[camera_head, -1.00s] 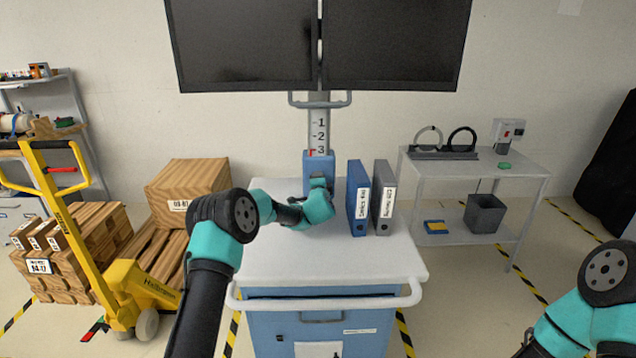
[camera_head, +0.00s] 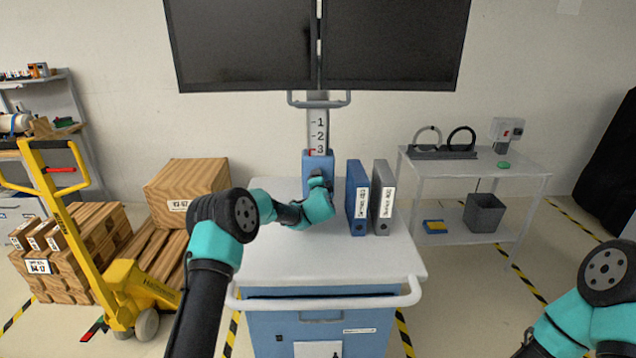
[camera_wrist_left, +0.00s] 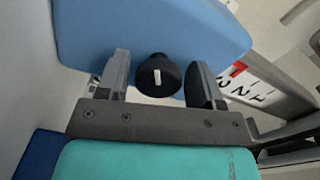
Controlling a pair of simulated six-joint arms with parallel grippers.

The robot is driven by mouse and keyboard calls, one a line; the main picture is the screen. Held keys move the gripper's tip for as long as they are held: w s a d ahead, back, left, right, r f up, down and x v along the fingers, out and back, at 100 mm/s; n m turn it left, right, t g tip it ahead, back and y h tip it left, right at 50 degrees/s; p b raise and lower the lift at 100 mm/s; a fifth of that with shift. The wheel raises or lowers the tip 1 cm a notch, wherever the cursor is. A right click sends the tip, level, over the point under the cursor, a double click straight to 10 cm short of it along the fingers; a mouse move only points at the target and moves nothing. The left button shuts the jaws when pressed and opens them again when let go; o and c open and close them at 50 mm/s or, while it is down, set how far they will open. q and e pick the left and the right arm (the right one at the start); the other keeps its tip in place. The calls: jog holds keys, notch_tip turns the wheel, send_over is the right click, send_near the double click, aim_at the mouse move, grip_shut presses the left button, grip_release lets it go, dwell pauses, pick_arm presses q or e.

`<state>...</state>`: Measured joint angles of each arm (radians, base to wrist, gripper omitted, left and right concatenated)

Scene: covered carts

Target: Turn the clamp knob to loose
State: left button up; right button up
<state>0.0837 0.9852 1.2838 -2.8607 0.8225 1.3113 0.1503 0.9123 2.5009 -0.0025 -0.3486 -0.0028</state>
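The clamp knob (camera_wrist_left: 157,76) is a round black knob with a white mark, on the blue clamp block (camera_wrist_left: 150,30). In the left wrist view it sits between the two fingers of my left gripper (camera_wrist_left: 158,80), with a visible gap on each side. My left gripper is open around the knob. In the head view the blue clamp block (camera_head: 318,166) is at the base of the numbered post (camera_head: 319,125), and my left wrist hides the knob there. My right arm shows at the lower right; its gripper is out of the picture.
The post carries two dark monitors (camera_head: 240,45) above a white-topped cart (camera_head: 320,262). A blue binder (camera_head: 357,200) and a grey binder (camera_head: 384,200) stand on the cart just right of my left wrist. A yellow pallet jack (camera_head: 125,290) and boxes are at left.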

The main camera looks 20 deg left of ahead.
pick_arm(q)
jog(key=shift+o, duration=0.7)
jog(key=shift+a, duration=0.1)
jog(key=shift+s, duration=0.15)
jog(key=v, duration=1.7)
jog(key=shift+s, duration=0.1)
